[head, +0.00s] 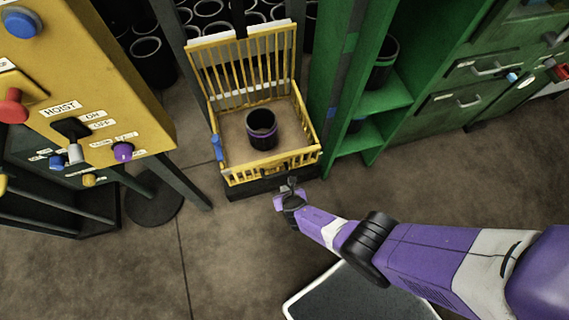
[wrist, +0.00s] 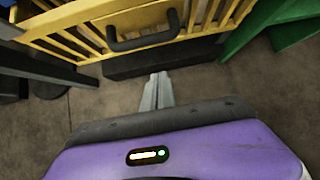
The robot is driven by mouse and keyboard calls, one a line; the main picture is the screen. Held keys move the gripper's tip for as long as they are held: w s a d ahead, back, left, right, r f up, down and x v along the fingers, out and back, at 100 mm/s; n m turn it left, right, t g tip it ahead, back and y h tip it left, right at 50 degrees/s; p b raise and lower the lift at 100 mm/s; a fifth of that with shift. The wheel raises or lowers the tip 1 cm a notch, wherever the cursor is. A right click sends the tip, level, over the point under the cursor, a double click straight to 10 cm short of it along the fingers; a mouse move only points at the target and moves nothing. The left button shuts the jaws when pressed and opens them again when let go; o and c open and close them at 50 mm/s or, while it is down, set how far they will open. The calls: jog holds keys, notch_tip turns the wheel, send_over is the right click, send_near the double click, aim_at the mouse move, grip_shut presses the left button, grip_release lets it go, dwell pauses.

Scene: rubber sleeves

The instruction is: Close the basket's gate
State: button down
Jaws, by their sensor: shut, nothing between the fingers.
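The yellow barred basket (head: 228,178) stands on the floor in the head view, with a tall barred panel (head: 245,62) upright at its back. A front barred panel (wrist: 75,38) with a black handle (wrist: 143,40) fills the top of the wrist view. I cannot tell for sure which panel is the gate. A dark cup (head: 261,128) with a purple band stands inside the basket. My gripper (head: 289,184) is just in front of the basket's lower front edge. In the wrist view its fingers (wrist: 157,82) are together and empty, pointing below the handle and apart from it.
A blue part (head: 217,148) sits at the basket's left side. A yellow control box (head: 90,90) stands at left, and a green shelf (head: 375,100) stands close at right. Black sleeves (head: 148,50) lie behind.

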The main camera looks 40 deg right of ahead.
notch_tip(320, 180, up, 10)
jog(key=w+p, duration=0.1)
jog(key=p, duration=0.7)
jog(key=shift+w+f, duration=0.15)
jog(key=shift+w, duration=0.15)
jog(key=w+a+r+m+t+y, duration=0.2)
jog(key=w+a+r+m, duration=0.35)
jog(key=m, duration=0.25)
jog(key=s+a+r+m+t+y, duration=0.2)
jog(key=s+a+r+m+t, duration=0.1)
jog(key=r+m, duration=0.55)
jog(key=s+d+r+m+t, duration=0.1)
jog(key=s+d+r+m, duration=0.1)
jog(key=s+r+m, duration=0.3)
jog(key=s+d+r+m+t+h, duration=0.1)
jog(key=s+d+r+m, duration=0.2)
jog(key=s+r, duration=1.1)
jog(key=s+d+r+m+t, duration=0.1)
jog(key=s+d+r+m, duration=0.2)
jog(key=s+r+m, duration=0.5)
jog(key=shift+s+r+h, duration=0.4)
jog(key=shift+s+r, duration=0.7)
jog(key=shift+r, duration=4)
